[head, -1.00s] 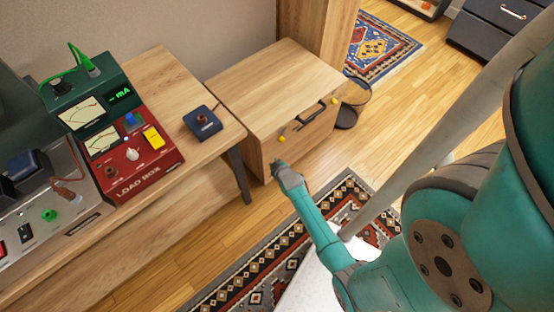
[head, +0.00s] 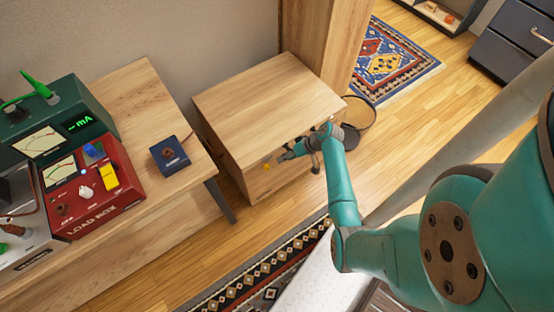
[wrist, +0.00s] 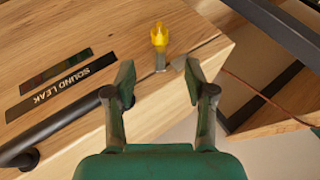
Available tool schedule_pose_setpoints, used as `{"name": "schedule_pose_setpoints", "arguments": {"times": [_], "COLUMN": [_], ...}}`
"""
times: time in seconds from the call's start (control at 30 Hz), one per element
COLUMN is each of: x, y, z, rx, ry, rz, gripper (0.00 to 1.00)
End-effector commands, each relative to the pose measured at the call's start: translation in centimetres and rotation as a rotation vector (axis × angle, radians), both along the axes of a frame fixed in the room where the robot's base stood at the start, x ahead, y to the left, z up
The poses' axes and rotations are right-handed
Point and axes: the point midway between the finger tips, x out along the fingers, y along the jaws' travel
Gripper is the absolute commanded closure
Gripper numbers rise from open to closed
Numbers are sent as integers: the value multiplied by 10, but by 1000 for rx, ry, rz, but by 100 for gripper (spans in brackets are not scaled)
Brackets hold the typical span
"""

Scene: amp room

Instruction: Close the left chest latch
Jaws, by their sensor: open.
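The wooden chest (head: 262,95) stands on the floor beyond the bench, its lid down. Its left latch has a yellow tab (head: 266,166) on the front face. In the wrist view the yellow tab (wrist: 158,37) tops a small metal stem, beside a small grey metal piece (wrist: 180,63). I cannot tell how the two engage. My gripper (head: 284,157) is at the chest front, just right of the latch. In the wrist view my gripper (wrist: 160,82) is open and empty, the latch ahead between its fingertips, apart from them. The right latch is hidden behind my arm in the head view.
A black handle (wrist: 60,123) projects from the chest front beside my left finger, near a "SOUND LEAK" label (wrist: 62,87). The bench (head: 135,100) with instruments stands left of the chest. A round black-rimmed bin (head: 358,113) stands right of it.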

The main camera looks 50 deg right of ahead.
Motion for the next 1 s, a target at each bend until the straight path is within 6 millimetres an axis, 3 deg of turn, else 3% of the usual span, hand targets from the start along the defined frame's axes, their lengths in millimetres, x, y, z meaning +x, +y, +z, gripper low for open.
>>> {"name": "schedule_pose_setpoints", "arguments": {"times": [0.17,0.6,1.0], "x": [9,46,54], "y": [8,35,41], "z": [-13,-70,-83], "rx": [5,2,1], "ry": [1,2,1], "rz": [5,2,1], "gripper": [46,46,46]}}
